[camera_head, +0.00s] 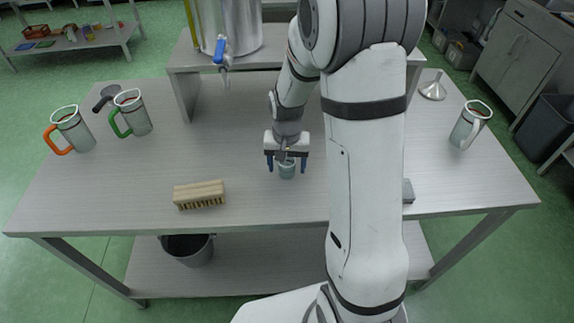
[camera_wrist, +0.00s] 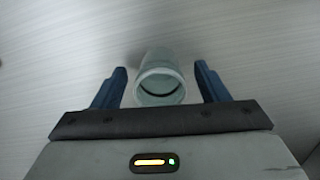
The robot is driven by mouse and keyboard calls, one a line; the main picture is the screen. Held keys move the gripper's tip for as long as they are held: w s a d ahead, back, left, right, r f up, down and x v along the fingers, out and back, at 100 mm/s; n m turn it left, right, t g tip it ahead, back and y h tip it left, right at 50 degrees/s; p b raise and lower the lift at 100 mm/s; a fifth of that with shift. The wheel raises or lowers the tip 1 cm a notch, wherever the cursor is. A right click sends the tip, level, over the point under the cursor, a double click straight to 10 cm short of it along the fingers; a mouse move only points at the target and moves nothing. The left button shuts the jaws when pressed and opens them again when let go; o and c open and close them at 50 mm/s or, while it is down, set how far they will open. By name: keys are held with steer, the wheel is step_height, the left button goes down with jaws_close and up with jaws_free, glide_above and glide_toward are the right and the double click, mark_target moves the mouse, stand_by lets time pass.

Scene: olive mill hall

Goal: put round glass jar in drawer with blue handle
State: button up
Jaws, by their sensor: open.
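A small, pale blue-green round glass jar (camera_head: 287,169) stands on the metal table, near its middle. My gripper (camera_head: 286,165) is over it, with one blue finger on each side. In the wrist view the jar (camera_wrist: 161,82) is between the two open fingers of my gripper (camera_wrist: 162,88), with a gap on both sides. The jar's round open mouth faces the camera. No drawer with a blue handle can be made out in either view. My arm hides part of the table's right side.
A wooden brush (camera_head: 199,194) lies left of the jar near the front edge. Jugs with an orange handle (camera_head: 72,130), a green handle (camera_head: 133,113) and a white handle (camera_head: 470,125) stand on the table. A steel tank (camera_head: 230,25) with a blue-lever tap stands behind on a raised shelf.

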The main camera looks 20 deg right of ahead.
steer(key=shift+f, duration=0.3)
steer(key=shift+c, duration=0.5)
steer(key=shift+r, duration=0.1)
steer(key=c, duration=1.1)
